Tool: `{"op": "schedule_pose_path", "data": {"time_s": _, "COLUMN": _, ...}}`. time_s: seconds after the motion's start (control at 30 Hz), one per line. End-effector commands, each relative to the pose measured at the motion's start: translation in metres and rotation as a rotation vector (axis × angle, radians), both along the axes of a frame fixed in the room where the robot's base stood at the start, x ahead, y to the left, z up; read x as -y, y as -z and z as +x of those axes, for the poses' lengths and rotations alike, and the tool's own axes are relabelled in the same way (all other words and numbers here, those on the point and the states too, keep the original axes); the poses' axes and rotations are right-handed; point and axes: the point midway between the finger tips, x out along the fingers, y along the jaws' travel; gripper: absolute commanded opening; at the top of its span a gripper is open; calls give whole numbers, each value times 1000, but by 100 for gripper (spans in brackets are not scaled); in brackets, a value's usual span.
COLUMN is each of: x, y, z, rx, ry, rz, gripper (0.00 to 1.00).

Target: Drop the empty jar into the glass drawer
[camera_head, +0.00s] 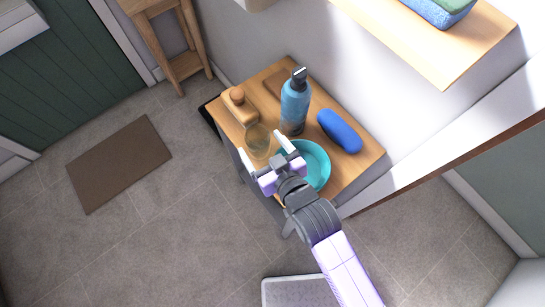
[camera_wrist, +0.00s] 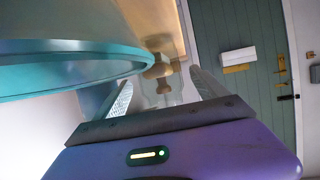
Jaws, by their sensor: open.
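A clear, yellowish jar (camera_head: 258,141) stands on the wooden bench top (camera_head: 352,172), near its front edge. It looks empty. My gripper (camera_head: 263,147) is open, its two fingers spread on either side of the jar's near side. In the wrist view, the fingertips (camera_wrist: 160,79) are apart, with the faint see-through jar (camera_wrist: 172,92) between and beyond them. I cannot tell whether they touch it. No glass drawer can be made out; my arm and the bench top hide much of the bench front.
A teal dish (camera_head: 316,166) lies close beside my gripper and looms in the wrist view (camera_wrist: 60,72). A blue bottle (camera_head: 294,108), a blue rounded case (camera_head: 340,132) and a wooden item (camera_head: 238,104) crowd the top. A pale tray-like object (camera_head: 291,293) is on the floor.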

Motion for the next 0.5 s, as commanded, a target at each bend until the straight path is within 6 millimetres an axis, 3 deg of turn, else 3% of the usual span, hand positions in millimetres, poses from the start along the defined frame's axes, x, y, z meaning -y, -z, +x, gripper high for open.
{"op": "schedule_pose_path", "data": {"time_s": 0.2, "x": 17, "y": -15, "z": -36, "rx": -1, "ry": 0, "rz": 0, "gripper": 83}}
{"op": "schedule_pose_path", "data": {"time_s": 0.5, "x": 26, "y": -25, "z": -55, "rx": 0, "ry": 0, "rz": 0, "gripper": 83}}
